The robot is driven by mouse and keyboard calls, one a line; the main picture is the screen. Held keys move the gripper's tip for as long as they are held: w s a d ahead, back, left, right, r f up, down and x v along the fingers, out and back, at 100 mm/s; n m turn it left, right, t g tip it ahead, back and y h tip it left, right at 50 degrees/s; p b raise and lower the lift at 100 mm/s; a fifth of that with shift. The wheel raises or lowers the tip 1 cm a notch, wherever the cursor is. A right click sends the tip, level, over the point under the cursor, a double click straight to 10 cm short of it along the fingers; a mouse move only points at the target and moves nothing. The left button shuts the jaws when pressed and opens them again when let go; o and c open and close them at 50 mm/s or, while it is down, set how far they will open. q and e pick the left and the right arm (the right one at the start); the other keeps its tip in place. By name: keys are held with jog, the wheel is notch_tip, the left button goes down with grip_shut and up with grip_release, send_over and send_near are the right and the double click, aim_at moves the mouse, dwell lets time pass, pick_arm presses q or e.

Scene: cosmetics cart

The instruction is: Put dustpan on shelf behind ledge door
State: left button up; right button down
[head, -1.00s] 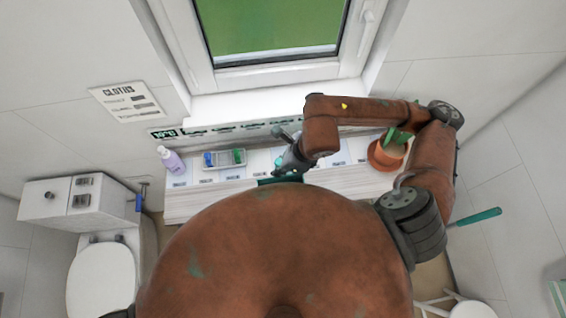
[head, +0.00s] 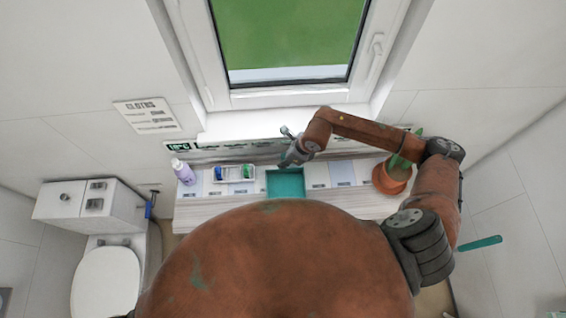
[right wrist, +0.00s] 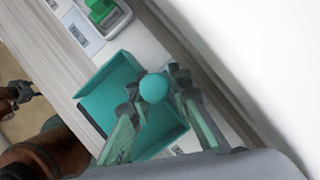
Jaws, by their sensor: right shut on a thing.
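The teal dustpan (head: 286,183) is at the middle of the white ledge (head: 215,188) below the window, its flat tray facing up. My right gripper (head: 291,158) is at its back edge. In the right wrist view the dustpan (right wrist: 114,90) shows as a shallow tray with a round teal handle end (right wrist: 153,88) between the fingers of my right gripper (right wrist: 153,97), which is shut on it. I cannot tell whether the tray touches the ledge. What looks like my left gripper (right wrist: 20,90) is small at the wrist view's left edge. I cannot make out a ledge door.
A purple bottle (head: 183,172) and a grey tray (head: 234,181) with blue and green items stand left on the ledge. A potted plant (head: 390,178) stands right, close to my right arm. A lettered panel (head: 240,150) runs along the back, below the window.

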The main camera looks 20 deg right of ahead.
aim_at(286, 181)
jog(key=shift+s+f, duration=0.1)
jog(key=shift+f, duration=1.1)
jog(key=c, duration=1.8)
grip_release()
